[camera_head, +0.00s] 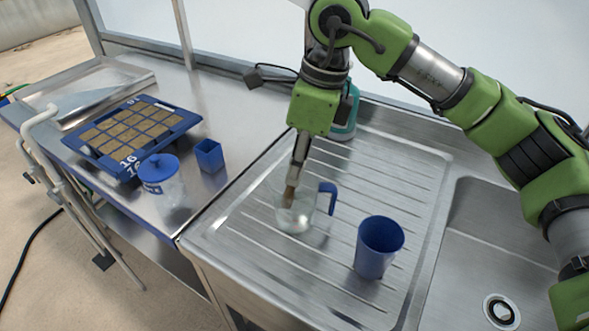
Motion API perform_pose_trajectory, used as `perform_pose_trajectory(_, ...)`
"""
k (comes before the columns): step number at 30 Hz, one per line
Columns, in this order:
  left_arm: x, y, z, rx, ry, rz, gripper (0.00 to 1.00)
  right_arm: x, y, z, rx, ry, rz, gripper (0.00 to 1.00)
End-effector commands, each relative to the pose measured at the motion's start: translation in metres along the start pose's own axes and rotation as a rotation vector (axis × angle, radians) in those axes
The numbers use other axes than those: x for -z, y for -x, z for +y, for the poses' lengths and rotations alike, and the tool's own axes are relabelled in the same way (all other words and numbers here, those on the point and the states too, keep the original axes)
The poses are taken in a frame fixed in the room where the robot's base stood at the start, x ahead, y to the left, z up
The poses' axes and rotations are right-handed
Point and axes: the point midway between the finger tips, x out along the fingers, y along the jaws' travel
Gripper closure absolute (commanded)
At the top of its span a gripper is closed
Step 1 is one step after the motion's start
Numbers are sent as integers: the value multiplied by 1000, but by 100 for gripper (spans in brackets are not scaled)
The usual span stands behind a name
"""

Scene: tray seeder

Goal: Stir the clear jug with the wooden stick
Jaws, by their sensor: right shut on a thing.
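A clear jug (305,221) with a blue handle stands upright on the ridged steel drainboard. My right gripper (300,158) is directly above the jug, pointing down, and is shut on the wooden stick (290,193). The stick is nearly upright, and its lower end is inside the jug. Whether the tip touches the jug's bottom I cannot tell. My left gripper is not in view.
A blue cup (379,247) stands right of the jug, with a sink (480,275) beyond it. A teal bottle (347,112) stands behind my gripper.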

Motion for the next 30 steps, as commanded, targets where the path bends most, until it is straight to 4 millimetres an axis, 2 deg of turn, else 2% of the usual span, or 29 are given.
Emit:
perform_pose_trajectory(1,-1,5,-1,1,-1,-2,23,0,7,0,1,-1,-1,100)
perform_pose_trajectory(11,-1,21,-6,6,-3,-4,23,0,34,-1,2,-1,-1,100)
perform_pose_trajectory(30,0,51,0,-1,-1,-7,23,-1,83,-1,1,-1,-1,100)
